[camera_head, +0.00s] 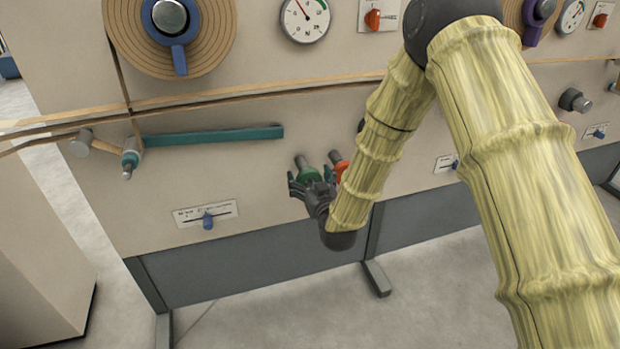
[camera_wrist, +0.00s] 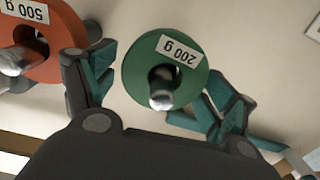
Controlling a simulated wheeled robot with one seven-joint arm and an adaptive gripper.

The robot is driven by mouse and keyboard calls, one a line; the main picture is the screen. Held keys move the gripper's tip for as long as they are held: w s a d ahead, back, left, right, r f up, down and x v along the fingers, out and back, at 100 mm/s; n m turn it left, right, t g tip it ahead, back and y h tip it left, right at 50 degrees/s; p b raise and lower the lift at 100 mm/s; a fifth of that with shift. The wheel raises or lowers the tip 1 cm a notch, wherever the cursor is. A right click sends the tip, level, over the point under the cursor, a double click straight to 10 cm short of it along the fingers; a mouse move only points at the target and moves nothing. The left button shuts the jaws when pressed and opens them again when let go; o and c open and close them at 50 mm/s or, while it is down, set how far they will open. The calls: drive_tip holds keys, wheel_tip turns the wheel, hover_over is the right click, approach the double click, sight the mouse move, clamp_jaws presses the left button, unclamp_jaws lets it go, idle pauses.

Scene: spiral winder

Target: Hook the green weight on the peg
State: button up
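The green weight (camera_wrist: 136,72) is a disc with a round hole and a "200 g" label. It sits around a grey metal pin (camera_wrist: 162,98) on the panel, and it also shows in the head view (camera_head: 309,174). My gripper (camera_wrist: 158,74) is open, with one finger on each side of the green disc. A gap shows on the left; contact on the right is unclear. In the head view my gripper (camera_head: 311,183) is low at the panel. At the left, a grey-tipped peg (camera_head: 129,168) stands at the end of a teal lever (camera_head: 215,136).
An orange weight (camera_wrist: 68,28) labelled "500 g" hangs close beside my left finger, also visible in the head view (camera_head: 341,168). A blue-knobbed slider (camera_head: 207,220) is lower left. A spool (camera_head: 171,30) and a dial (camera_head: 305,14) are above. Floor in front is clear.

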idle(0.3)
drive_tip(key=v, duration=1.2)
drive_tip(key=s+d+f+m+g+h, duration=0.1)
drive_tip(key=s+d+f+g, duration=0.25)
drive_tip(key=f, duration=0.35)
drive_tip(key=s+d+f+g+h, duration=0.1)
drive_tip(key=s+d+f+g, duration=0.1)
drive_tip(key=s+f, duration=0.45)
drive_tip(key=s+d+f+m+g+h, duration=0.1)
drive_tip(key=s+d+f+g, duration=0.15)
drive_tip(key=f, duration=0.55)
drive_tip(key=s+d+f+m+g+h, duration=0.1)
drive_tip(key=s+d+f+g, duration=0.25)
drive_tip(key=s, duration=0.65)
drive_tip(key=s+d+f+g+h, duration=0.1)
drive_tip(key=s+d+f+g, duration=0.3)
drive_tip(key=s, duration=0.5)
drive_tip(key=s+d+f+m+g+h, duration=0.15)
drive_tip(key=s+d+f, duration=0.3)
drive_tip(key=s, duration=0.55)
wheel_tip(320, 180, up, 22)
drive_tip(key=p, duration=2.2)
drive_tip(key=shift+w+a+y, duration=0.35)
drive_tip(key=shift+w+y, duration=0.1)
drive_tip(key=shift+f+n, duration=0.1)
drive_tip(key=shift+n, duration=0.15)
